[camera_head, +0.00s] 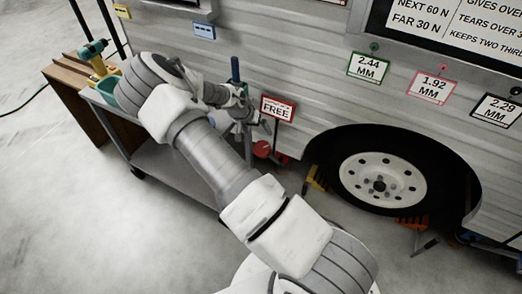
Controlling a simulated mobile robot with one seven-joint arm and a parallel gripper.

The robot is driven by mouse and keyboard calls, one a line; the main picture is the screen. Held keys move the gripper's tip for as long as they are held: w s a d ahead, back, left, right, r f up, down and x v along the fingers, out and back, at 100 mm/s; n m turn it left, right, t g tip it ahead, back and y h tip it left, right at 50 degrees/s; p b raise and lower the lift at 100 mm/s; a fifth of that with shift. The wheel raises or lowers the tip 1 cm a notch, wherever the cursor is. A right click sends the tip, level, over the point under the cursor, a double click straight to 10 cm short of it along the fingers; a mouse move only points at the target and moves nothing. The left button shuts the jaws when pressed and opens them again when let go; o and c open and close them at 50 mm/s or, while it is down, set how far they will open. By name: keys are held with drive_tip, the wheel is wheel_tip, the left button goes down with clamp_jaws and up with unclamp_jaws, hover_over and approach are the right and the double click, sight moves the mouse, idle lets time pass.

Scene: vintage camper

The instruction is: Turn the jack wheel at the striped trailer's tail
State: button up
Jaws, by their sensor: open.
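The trailer (310,60) has pale ribbed siding and fills the back and right of the view. A blue upright post (235,70) stands by its side behind my wrist. A red round part (263,149) shows low beside the trailer, just below my gripper; I cannot tell whether it is the jack wheel. My gripper (264,128) is open, in front of the siding next to a red-edged tag reading "FREE" (278,108). My arm hides much of this area. I cannot tell whether the fingers touch anything.
A grey cart (170,165) stands left of my arm, beside a wooden bench (75,78) with a teal and yellow drill (95,55). A white-rimmed trailer wheel (382,181) is at right, with orange chocks (411,224) near it. The concrete floor at front left is clear.

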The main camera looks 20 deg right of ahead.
drive_tip(key=b, duration=0.2)
hover_over(262, 147)
drive_tip(key=a, duration=0.3)
drive_tip(key=f, duration=0.4)
drive_tip(key=s+f, duration=0.1)
drive_tip(key=f, duration=0.1)
drive_tip(key=shift+d+f, duration=0.1)
drive_tip(key=shift+d, duration=0.05)
drive_tip(key=b+x, duration=0.2)
drive_tip(key=x, duration=0.5)
drive_tip(key=shift+w+d+f, duration=0.1)
drive_tip(key=shift+w+f, duration=0.05)
drive_tip(key=shift+f, duration=0.2)
drive_tip(key=c, duration=1.1)
drive_tip(key=shift+m, duration=0.3)
drive_tip(key=m+b, duration=0.1)
drive_tip(key=m, duration=0.1)
drive_tip(key=shift+m+y, duration=0.3)
drive_tip(key=shift+d+m+t+b, duration=0.1)
drive_tip(key=shift+m+t+b, duration=0.4)
drive_tip(key=shift+m, duration=1.8)
